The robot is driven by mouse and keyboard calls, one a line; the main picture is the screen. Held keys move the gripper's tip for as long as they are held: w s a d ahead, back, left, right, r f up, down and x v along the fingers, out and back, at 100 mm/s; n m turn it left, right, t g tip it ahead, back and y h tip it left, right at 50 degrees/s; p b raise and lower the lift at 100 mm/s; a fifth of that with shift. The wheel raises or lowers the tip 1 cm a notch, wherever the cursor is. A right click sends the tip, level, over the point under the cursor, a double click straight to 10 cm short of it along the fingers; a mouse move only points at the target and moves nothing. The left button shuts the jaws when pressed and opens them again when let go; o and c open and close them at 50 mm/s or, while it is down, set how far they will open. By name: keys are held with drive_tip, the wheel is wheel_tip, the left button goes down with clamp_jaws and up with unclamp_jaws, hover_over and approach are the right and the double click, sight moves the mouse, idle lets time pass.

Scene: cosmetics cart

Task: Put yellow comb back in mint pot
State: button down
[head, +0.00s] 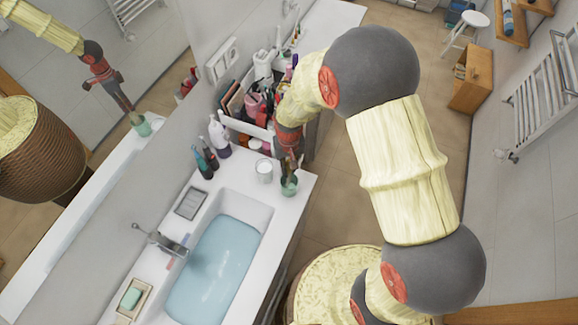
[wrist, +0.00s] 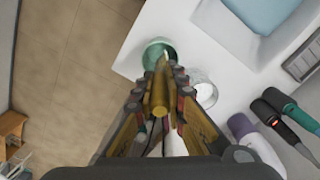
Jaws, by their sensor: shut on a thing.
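The mint pot (head: 289,188) stands near the counter corner, to the right of the basin, in the head view. It also shows in the wrist view (wrist: 151,49), just beyond my fingertips. My gripper (wrist: 159,88) is shut on the yellow comb (wrist: 160,97), which points away from the wrist towards the pot. The comb's far end overlaps the pot's mouth in the wrist view; I cannot tell how deep it is inside. In the head view my gripper (head: 290,163) is right above the pot, and the comb is too small to make out.
A clear glass (head: 264,170) stands close beside the pot. The water-filled basin (head: 215,265) lies in front. The cluttered cosmetics organiser (head: 250,105) is behind. The counter edge is close to the pot.

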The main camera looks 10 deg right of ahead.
sight(289, 160)
drive_tip(key=shift+f+b, duration=0.9)
drive_tip(key=shift+f, duration=0.35)
idle(0.3)
drive_tip(key=c, duration=1.9)
unclamp_jaws()
drive_tip(key=o, duration=0.5)
drive_tip(key=shift+o, duration=0.7)
drive_tip(key=shift+r, duration=0.15)
drive_tip(key=shift+r+p, duration=2.85)
drive_tip(key=shift+r, duration=2.05)
